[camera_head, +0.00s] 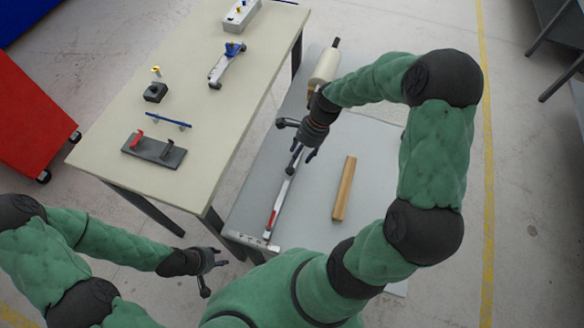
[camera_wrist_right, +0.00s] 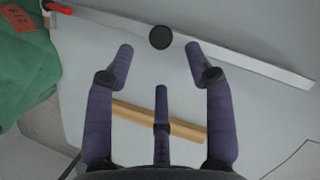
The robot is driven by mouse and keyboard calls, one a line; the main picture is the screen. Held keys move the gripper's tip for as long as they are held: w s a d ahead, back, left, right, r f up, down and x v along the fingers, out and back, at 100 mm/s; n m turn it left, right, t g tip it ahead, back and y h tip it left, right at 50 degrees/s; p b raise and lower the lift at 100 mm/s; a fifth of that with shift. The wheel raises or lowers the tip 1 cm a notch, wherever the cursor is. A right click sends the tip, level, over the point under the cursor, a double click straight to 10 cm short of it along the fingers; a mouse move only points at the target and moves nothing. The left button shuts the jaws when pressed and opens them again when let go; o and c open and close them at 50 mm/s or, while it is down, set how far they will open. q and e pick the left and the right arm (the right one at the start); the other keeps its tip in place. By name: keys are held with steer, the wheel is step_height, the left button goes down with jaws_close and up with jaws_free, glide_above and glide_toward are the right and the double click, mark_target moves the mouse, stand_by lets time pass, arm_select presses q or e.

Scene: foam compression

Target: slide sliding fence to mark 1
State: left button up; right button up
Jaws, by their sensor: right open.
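A long silver bar (camera_head: 283,198) lies on the low grey table, with a red part at its near end; I cannot tell if it is the sliding fence. It crosses the top of the right wrist view (camera_wrist_right: 235,59). A wooden bar (camera_head: 344,188) lies apart to its right and also shows in the wrist view (camera_wrist_right: 130,112). My right gripper (camera_head: 303,154) is open and empty above the silver bar's far part; its fingers (camera_wrist_right: 160,60) stand apart in the wrist view. My left gripper (camera_head: 213,268) looks open and empty beside the table. No mark 1 is readable.
The low grey table (camera_head: 375,165) is clear around the wooden bar. A white cylinder (camera_head: 326,66) lies at its far end. A taller beige table (camera_head: 215,125) on the left carries a dark block with red parts (camera_head: 154,150) and other small fixtures.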

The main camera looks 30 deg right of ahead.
mark_target(290, 170)
steer(key=b+x, duration=0.1)
steer(key=x, duration=0.5)
steer(key=shift+a+f+b, duration=0.1)
steer(key=shift+f+b, duration=0.15)
steer(key=shift+b, duration=0.15)
jaws_close()
